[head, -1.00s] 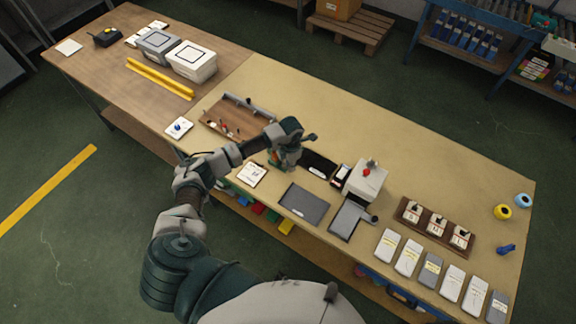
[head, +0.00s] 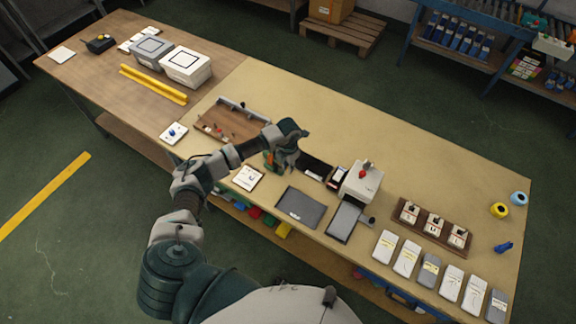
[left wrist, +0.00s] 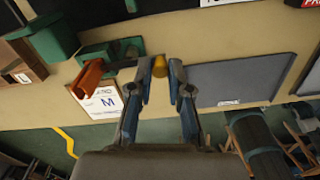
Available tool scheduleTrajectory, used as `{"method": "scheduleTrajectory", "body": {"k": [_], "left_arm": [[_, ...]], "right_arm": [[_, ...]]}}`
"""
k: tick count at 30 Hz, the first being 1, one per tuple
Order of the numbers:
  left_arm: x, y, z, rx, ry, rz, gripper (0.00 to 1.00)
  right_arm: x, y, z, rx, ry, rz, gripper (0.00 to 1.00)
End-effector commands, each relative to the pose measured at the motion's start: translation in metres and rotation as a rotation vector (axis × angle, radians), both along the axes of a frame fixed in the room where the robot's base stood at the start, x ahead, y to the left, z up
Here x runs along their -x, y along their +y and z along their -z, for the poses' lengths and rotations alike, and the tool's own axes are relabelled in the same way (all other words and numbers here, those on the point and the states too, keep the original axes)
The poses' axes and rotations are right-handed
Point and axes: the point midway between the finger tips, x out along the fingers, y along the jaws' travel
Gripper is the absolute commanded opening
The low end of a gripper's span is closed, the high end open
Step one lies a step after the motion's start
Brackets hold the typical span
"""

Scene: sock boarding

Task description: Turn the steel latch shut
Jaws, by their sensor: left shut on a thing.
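The steel latch (left wrist: 126,63) shows in the left wrist view as a short dark bar beside a green clamp body (left wrist: 124,47), with a yellow knob (left wrist: 159,67) at its right end. My left gripper (left wrist: 160,72) is shut with the knob between its fingertips. An orange handle (left wrist: 88,78) stands out at the left of the clamp. In the head view my left gripper (head: 288,157) is over the green and orange fixture (head: 271,162) and hides much of it, so the latch cannot be made out there. My right gripper is not in view.
A white card marked M (left wrist: 103,102) lies in front of the fixture. A grey mat (head: 301,207) lies to its right and a white boxy machine (head: 361,182) beyond. A wooden tray (head: 232,122) lies behind the forearm. The back right of the table is clear.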

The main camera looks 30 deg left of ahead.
Motion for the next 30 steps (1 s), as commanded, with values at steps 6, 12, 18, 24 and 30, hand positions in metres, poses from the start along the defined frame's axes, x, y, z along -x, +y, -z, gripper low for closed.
{"method": "scheduleTrajectory", "body": {"k": [6, 12, 18, 24, 30], "left_arm": [[-0.004, 0.001, -0.004, 0.001, -0.012, -0.002, 0.43], [-0.002, 0.001, -0.002, 0.0, -0.008, -0.001, 0.43], [-0.003, 0.001, -0.012, 0.001, -0.009, -0.001, 0.43], [-0.004, 0.001, -0.053, 0.001, -0.012, 0.0, 0.43], [-0.004, 0.002, -0.095, 0.0, -0.01, 0.0, 0.43]], "right_arm": [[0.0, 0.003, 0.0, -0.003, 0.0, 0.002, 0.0], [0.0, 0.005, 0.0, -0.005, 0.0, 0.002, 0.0], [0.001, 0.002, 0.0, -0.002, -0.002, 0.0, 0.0], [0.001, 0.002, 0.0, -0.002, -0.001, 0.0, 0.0], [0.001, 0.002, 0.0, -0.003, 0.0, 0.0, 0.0]]}}
